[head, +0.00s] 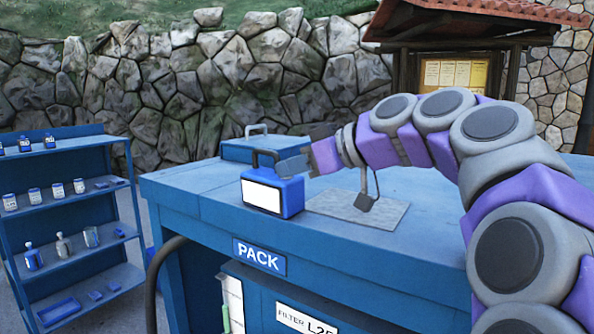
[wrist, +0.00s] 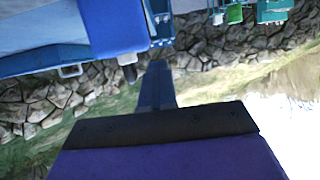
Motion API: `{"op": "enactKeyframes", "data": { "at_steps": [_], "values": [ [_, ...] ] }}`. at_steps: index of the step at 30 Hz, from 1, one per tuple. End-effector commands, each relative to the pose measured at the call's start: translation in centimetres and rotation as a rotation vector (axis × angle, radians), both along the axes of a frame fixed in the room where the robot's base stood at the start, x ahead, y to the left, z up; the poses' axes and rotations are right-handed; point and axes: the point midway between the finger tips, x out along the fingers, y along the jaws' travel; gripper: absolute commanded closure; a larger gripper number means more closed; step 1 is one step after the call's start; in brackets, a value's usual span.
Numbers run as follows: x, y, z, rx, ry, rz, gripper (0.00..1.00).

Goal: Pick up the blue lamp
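The blue lamp (head: 264,194) stands upright near the front edge of the blue bench. It has a white front panel and a dark carry handle on top. My gripper (head: 294,150) is just right of the handle, with its lower grey finger low beside the lamp's top. Its two fingers look spread apart with nothing between them. I cannot tell whether it touches the lamp. In the wrist view, which looks upside down, the lamp's blue body (wrist: 108,25) is at the top, with a dark handle end below it. One gripper finger (wrist: 157,85) points toward it.
The bench top (head: 215,198) holds a blue case (head: 250,150) behind the lamp and a grey plate (head: 385,212) with a thin post to the right. A blue shelf (head: 75,215) with jars and bottles stands left. A stone wall is behind.

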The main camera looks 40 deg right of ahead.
Motion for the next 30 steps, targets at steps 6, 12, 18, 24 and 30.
{"op": "enactKeyframes", "data": {
  "at_steps": [6, 12, 18, 24, 30],
  "values": [
    [-0.4, 0.8, 0.1, 0.002, -0.001, -0.003, 1.00],
    [-0.5, 2.1, 0.3, -0.002, -0.002, -0.002, 1.00],
    [-0.5, 2.7, 0.4, -0.006, -0.003, -0.002, 1.00],
    [-0.5, 1.8, 0.3, -0.001, -0.004, -0.004, 0.90],
    [-0.5, 1.2, 0.3, 0.002, -0.004, -0.004, 0.71]
  ]
}}
